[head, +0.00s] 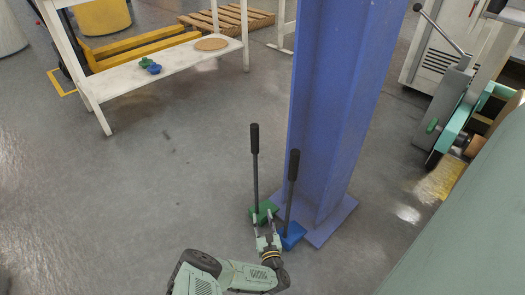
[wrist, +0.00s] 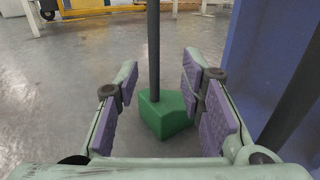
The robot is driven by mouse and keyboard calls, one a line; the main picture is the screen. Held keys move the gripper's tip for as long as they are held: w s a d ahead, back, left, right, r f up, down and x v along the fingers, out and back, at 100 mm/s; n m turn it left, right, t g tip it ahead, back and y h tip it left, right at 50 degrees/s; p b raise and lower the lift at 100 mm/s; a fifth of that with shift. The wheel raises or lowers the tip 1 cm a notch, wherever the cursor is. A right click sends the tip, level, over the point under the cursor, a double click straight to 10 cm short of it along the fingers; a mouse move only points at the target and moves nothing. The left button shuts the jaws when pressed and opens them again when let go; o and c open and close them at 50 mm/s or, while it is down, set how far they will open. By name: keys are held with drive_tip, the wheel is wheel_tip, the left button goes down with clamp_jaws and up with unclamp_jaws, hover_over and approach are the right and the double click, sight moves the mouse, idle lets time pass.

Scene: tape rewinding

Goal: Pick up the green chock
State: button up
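The green chock (head: 263,211) is a green wedge block with a tall dark upright handle. It stands on the floor left of the foot of the blue column. In the wrist view the green chock (wrist: 165,115) is just ahead of my gripper (wrist: 160,95), with the handle between the two open finger pads and not touching either. My gripper (head: 263,220) is close to the chock in the head view, open and empty.
A blue chock (head: 291,235) with its own dark handle stands right beside my gripper, against the base of the blue column (head: 335,110). A white bench (head: 170,70) stands at the back left. A green machine (head: 470,190) is at the right. The floor at left is clear.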

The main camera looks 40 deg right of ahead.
sight(257, 203)
drive_tip(key=b+x, duration=0.1)
drive_tip(key=x, duration=0.1)
drive_tip(key=b+x, duration=0.1)
drive_tip(key=x, duration=0.2)
drive_tip(key=b+x, duration=0.1)
drive_tip(key=x, duration=0.2)
drive_tip(key=shift+w+a+f, duration=0.25)
drive_tip(key=shift+a+f, duration=0.05)
drive_tip(key=shift+w+d, duration=0.25)
drive_tip(key=shift+w, duration=0.2)
drive_tip(key=shift+r, duration=0.1)
drive_tip(key=shift+c, duration=0.5)
clamp_jaws()
drive_tip(key=shift+w+r, duration=0.1)
